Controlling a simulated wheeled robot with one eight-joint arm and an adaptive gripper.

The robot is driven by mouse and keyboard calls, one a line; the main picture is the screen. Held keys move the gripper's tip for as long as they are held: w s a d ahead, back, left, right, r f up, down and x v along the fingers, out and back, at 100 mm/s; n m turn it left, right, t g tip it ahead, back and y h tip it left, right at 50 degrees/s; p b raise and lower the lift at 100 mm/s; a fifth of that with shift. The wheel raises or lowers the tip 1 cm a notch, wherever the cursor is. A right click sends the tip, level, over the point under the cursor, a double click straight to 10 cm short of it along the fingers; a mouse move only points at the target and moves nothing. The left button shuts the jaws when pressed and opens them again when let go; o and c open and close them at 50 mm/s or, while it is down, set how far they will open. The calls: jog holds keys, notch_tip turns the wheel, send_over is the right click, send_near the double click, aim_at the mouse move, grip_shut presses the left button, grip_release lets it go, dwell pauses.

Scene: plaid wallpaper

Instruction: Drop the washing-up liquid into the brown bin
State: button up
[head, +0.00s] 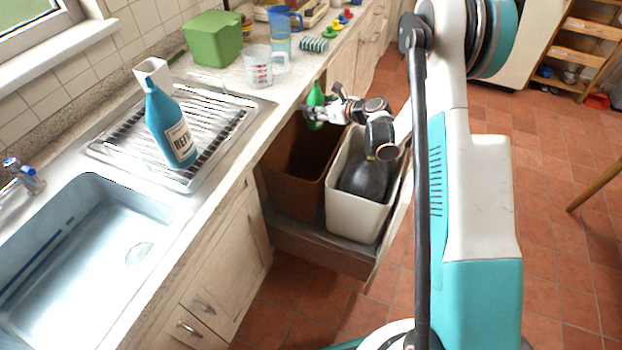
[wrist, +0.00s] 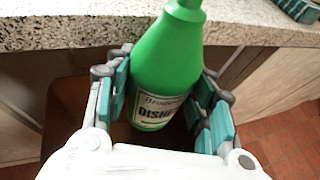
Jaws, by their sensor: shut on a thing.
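The washing-up liquid is a green bottle with a white label (wrist: 165,70), upright between my gripper's fingers in the wrist view. In the head view the bottle (head: 316,97) shows small, above the back part of the brown bin (head: 290,190). My gripper (head: 322,113) is shut on the bottle, and its fingers (wrist: 165,105) press on both sides of it. The brown bin stands in the pulled-out drawer, left of a white bin. Its dark inside shows below the bottle in the wrist view. The bottle's base is partly hidden by my gripper.
The white bin (head: 345,215) holds a dark bag-like thing. The worktop edge (wrist: 60,35) is close behind the bottle. A blue bottle (head: 168,125) stands on the drying rack left of the drawer. A green box (head: 213,40) and cups stand on the worktop.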

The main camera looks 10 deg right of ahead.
jog(key=shift+n+y, duration=0.4)
jog(key=f, duration=0.2)
jog(key=w+a+f+b, duration=0.1)
jog(key=f, duration=0.2)
jog(key=w+f, duration=0.1)
jog(key=f, duration=0.2)
jog(key=shift+w+a+f+b, duration=0.15)
jog(key=shift+a+f+b, duration=0.05)
jog(key=shift+b, duration=0.1)
jog(key=shift+f+b, duration=1.2)
jog(key=shift+f, duration=1.8)
jog(key=o, duration=1)
jog(key=shift+r, duration=0.2)
notch_tip(320, 180, up, 10)
jog(key=shift+f, duration=0.15)
